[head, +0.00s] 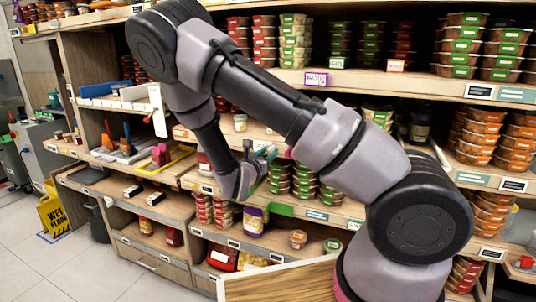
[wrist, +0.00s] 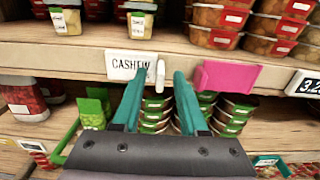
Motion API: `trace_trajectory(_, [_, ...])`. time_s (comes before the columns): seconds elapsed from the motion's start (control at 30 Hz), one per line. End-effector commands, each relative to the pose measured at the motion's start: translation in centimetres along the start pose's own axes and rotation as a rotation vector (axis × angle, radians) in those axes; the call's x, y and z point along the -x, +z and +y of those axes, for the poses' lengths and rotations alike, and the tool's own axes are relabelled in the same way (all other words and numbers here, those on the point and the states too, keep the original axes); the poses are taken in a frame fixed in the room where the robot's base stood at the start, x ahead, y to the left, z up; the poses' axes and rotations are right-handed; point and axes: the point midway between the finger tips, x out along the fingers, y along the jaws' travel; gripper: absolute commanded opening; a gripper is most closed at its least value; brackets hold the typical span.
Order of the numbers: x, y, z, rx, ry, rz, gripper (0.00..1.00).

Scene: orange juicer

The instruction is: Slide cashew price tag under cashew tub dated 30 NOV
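The white price tag (wrist: 118,64) reading "CASHEW" is on the shelf's front edge in the wrist view. Its right end is partly covered by my gripper's left finger. Two small tubs with white labels stand on the shelf above, a left tub (wrist: 66,18) and a right tub (wrist: 140,20); their dates are too small to read. My gripper (wrist: 160,76) has teal fingers standing apart in front of the shelf edge, near the tag's right end. A small white upright piece (wrist: 160,73) shows between the fingertips. In the head view my gripper (head: 262,156) is at the middle shelves.
A blank pink tag (wrist: 228,76) is on the shelf edge right of the fingers. Stacked tubs with green labels (wrist: 236,112) stand on the shelf below. Red-labelled tubs (wrist: 217,22) fill the upper right. A yellow wet-floor sign (head: 54,212) stands at the far left.

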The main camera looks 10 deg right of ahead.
Motion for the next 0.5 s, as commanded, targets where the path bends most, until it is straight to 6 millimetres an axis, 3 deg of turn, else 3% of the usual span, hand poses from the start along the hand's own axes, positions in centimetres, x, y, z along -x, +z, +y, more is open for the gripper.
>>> trace_trajectory(0.17, [1.0, 0.0, 0.1, -0.001, 0.002, 0.0, 0.42])
trace_trajectory(0.5, [7.5, 0.0, 0.1, 0.001, 0.005, 0.001, 0.42])
